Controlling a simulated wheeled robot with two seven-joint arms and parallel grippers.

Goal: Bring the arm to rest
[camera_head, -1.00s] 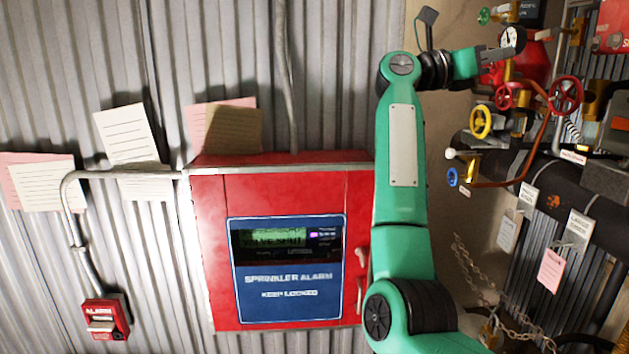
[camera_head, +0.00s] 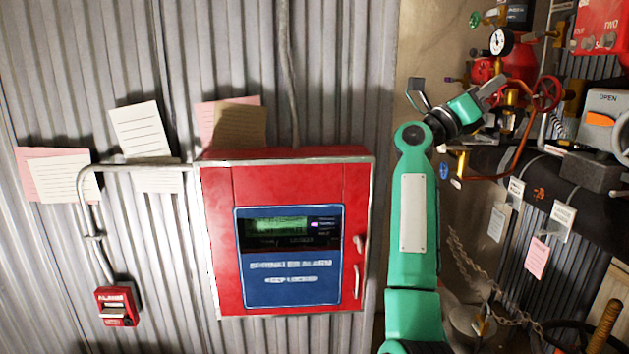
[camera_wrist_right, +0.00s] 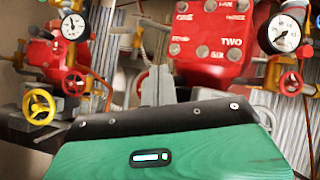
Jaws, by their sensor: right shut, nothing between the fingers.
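My green right arm (camera_head: 413,215) rises in front of the wall, just right of the red sprinkler alarm cabinet, and bends at the top toward the pipework. My right gripper (camera_head: 492,86) is at its end, with grey fingers in front of the red valve body. My left gripper is not in either view.
The red alarm cabinet (camera_head: 288,170) is on the corrugated wall. Valves, a red handwheel (camera_head: 547,93), a pressure gauge (camera_head: 501,42) and a dark pipe crowd the right side. A grey box with an orange lever (camera_head: 601,119) hangs there. A chain (camera_head: 487,284) hangs below.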

